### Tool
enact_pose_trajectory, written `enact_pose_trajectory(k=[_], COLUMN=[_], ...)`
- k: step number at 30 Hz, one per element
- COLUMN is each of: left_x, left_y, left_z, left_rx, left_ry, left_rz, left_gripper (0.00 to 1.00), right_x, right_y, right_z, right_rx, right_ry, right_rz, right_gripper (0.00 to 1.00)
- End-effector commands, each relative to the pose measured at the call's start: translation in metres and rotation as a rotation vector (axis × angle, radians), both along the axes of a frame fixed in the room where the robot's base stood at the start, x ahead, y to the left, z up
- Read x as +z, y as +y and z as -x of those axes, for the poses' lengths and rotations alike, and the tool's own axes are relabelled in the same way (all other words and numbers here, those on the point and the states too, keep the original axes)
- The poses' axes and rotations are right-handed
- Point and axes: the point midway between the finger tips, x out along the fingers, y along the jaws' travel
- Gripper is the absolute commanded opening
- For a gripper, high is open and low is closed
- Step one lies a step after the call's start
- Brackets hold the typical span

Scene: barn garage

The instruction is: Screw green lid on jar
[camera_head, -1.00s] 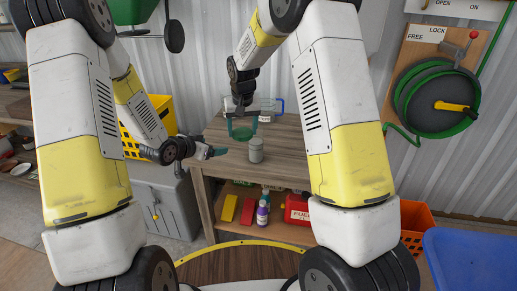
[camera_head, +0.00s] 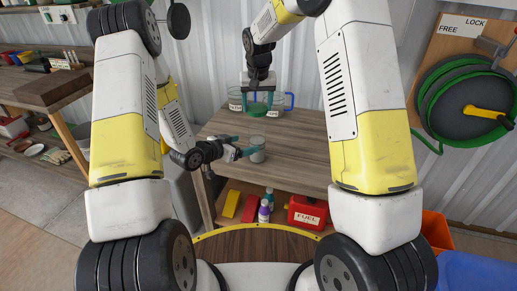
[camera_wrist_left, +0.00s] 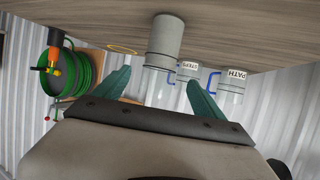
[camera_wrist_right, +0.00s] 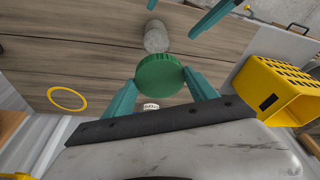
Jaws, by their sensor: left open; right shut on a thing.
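A grey cylindrical jar (camera_head: 257,149) stands upright on the wooden table, near its front edge. My left gripper (camera_head: 242,147) is open, with its teal fingers reaching to the jar from the left. In the left wrist view the jar (camera_wrist_left: 164,42) lies ahead, between the lines of the two fingers; contact cannot be told. My right gripper (camera_head: 259,101) is shut on the green lid (camera_wrist_right: 160,75), a round disc between its fingertips. It holds the lid above the table, behind the jar in the head view. The right wrist view also shows the jar (camera_wrist_right: 156,36) beyond the lid.
Labelled clear mugs (camera_head: 235,100) with blue handles stand at the back of the table. The shelf below holds a red fuel can (camera_head: 307,212) and bottles (camera_head: 264,212). A yellow crate (camera_wrist_right: 290,85) stands beside the table. The tabletop right of the jar is clear.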

Motion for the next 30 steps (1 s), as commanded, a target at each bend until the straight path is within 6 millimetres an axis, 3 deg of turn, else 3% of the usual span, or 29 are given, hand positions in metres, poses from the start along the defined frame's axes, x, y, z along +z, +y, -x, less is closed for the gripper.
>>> enact_pose_trajectory(k=[8, 21, 30], left_x=[-0.01, -0.039, -0.046], left_y=[-0.017, -0.063, -0.072], left_z=[-0.017, -0.073, -0.084], left_rx=[-0.003, -0.001, 0.0], left_ry=[-0.001, -0.001, 0.001], left_rz=[0.001, 0.0, -0.001], left_gripper=[0.81, 0.81, 0.81], right_x=[0.0, 0.0, 0.0], right_y=[0.0, 0.0, 0.0], right_z=[0.0, 0.0, 0.0], right_rx=[0.0, 0.0, 0.0], right_ry=[0.0, 0.0, 0.0], right_rz=[0.0, 0.0, 0.0], right_gripper=[0.29, 0.29, 0.29])
